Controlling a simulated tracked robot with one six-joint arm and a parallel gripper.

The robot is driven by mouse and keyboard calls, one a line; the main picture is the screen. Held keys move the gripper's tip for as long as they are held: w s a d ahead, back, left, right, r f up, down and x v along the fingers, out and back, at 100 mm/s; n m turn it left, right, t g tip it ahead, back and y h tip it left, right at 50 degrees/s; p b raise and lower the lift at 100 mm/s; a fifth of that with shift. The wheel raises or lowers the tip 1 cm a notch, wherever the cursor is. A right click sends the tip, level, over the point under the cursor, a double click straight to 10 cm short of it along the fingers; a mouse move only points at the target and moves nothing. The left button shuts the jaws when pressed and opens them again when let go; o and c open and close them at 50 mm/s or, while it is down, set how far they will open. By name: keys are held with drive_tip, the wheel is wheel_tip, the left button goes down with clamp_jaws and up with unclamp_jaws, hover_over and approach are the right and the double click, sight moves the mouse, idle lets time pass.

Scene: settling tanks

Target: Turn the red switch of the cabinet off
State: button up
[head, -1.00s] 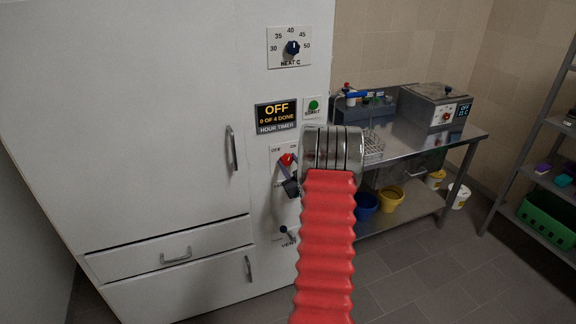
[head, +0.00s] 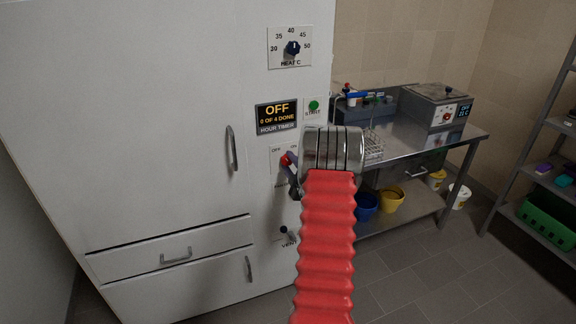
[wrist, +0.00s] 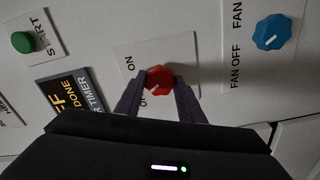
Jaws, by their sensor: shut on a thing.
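The red switch (wrist: 158,78) is a round red knob on a white plate (wrist: 125,54) on the cabinet (head: 150,110). In the wrist view its white mark points to the lower left, toward the partly hidden OFF label, and away from the ON label. My gripper (wrist: 161,82) is shut on the red switch, with one dark finger on each side of it. In the head view the red switch (head: 285,160) shows only in part, beside my gripper's fingers (head: 291,163). My silver wrist and red arm sleeve hide the area to the right.
A blue fan knob (wrist: 272,32) and a green start button (wrist: 22,42) are near the red switch. The heat dial (head: 292,48) and hour timer (head: 277,117) are above it, the vent knob (head: 284,231) below. A steel bench (head: 440,142) stands to the right.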

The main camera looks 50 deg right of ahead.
drive_tip(key=shift+w+a+f+n, duration=0.15)
drive_tip(key=shift+w+a+n, duration=0.1)
drive_tip(key=shift+n, duration=0.35)
drive_tip(key=o, duration=1)
drive_tip(key=shift+s+d, duration=0.1)
drive_tip(key=shift+d, duration=0.05)
drive_tip(key=shift+o, duration=0.2)
drive_tip(key=shift+s, duration=0.15)
drive_tip(key=v, duration=1.3)
drive_tip(key=shift+s+a, duration=0.2)
drive_tip(key=shift+s, duration=0.05)
